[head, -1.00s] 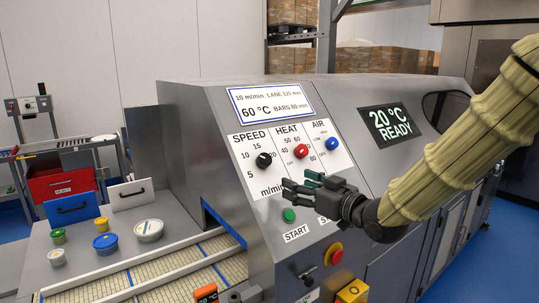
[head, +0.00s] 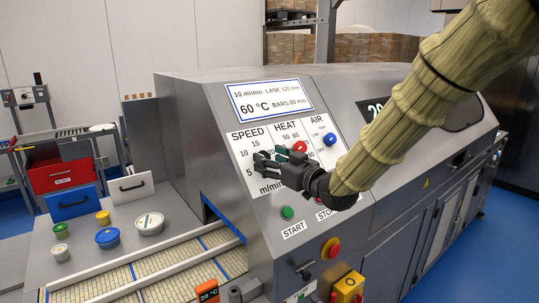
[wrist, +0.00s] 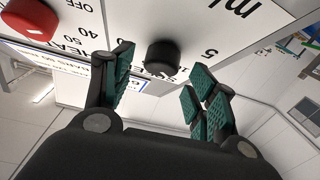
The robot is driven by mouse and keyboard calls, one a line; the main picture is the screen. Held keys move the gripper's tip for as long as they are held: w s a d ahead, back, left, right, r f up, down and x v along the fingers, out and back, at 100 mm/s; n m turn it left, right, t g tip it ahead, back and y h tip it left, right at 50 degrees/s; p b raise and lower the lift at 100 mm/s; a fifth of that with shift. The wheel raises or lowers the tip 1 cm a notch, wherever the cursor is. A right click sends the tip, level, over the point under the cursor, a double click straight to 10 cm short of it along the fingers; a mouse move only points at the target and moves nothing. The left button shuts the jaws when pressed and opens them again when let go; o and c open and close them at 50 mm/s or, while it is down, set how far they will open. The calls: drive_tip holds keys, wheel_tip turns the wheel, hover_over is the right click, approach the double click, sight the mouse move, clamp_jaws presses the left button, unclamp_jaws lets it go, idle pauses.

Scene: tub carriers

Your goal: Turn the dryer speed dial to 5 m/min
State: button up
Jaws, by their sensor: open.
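The dryer's speed dial, a round black knob (wrist: 162,57), shows in the wrist view between the fingertips of my open gripper (wrist: 160,78). The fingers are spread to either side of it, and I cannot tell whether they touch it. The numeral 5 is printed just beside the knob. In the head view my gripper (head: 260,164) covers the dial, below the SPEED label and to the right of the 5. No pointer on the knob can be made out, so its setting is unclear.
The red heat knob (head: 300,146) and blue air knob (head: 330,139) are close on the right. Below are a green start button (head: 287,212) and a red button (head: 331,248). A sign (head: 262,99) above reads 10 m/min and 60 °C. A belt (head: 150,283) runs at lower left.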

drive_tip(key=shift+w+a, duration=0.25)
drive_tip(key=shift+w, duration=0.1)
drive_tip(key=c, duration=1)
drive_tip(key=shift+c, duration=0.2)
